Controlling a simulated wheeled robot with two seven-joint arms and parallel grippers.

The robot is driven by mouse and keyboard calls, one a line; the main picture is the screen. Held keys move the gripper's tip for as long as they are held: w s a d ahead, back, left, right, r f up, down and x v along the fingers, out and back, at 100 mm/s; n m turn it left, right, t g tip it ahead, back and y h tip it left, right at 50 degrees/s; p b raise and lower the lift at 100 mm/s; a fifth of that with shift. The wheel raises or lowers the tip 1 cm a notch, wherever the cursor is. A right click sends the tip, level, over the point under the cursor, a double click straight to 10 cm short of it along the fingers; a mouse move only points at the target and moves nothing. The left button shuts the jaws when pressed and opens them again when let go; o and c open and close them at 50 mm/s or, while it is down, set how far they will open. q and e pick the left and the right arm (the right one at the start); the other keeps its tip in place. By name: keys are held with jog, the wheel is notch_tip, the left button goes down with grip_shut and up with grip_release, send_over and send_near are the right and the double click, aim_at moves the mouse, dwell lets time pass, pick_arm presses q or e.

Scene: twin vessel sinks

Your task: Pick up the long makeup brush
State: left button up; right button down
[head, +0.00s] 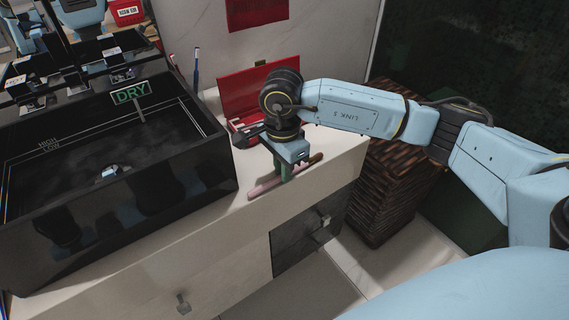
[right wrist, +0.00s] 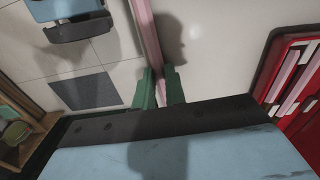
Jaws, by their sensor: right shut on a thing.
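The long makeup brush (head: 265,188) is a thin pinkish stick near the front edge of the counter, lying slantwise in the head view. My right gripper (head: 283,173) points down at it with green fingers. In the right wrist view the brush (right wrist: 148,35) runs from the top edge down between the two green fingers (right wrist: 160,88), which are shut on it. I cannot tell whether the brush touches the counter or is slightly above it. My left gripper is not in view.
A black vessel sink (head: 185,165) with a green "DRY" sign stands left on the pale counter (head: 225,215). An open red box (head: 235,90) is behind my right gripper and shows in the wrist view (right wrist: 275,70). A toothbrush (head: 196,70) stands behind. A dark woven basket (head: 385,190) is to the right.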

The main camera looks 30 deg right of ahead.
jog(key=c, duration=1.4)
grip_release()
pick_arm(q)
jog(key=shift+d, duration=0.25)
pick_arm(e)
jog(key=shift+o, duration=0.2)
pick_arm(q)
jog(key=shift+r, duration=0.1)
pick_arm(e)
jog(key=shift+r, duration=0.1)
jog(key=shift+r, duration=0.35)
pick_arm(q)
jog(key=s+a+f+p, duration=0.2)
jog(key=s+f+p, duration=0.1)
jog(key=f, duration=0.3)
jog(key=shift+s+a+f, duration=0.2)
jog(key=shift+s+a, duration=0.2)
pick_arm(e)
notch_tip(320, 180, up, 12)
jog(key=shift+r, duration=0.25)
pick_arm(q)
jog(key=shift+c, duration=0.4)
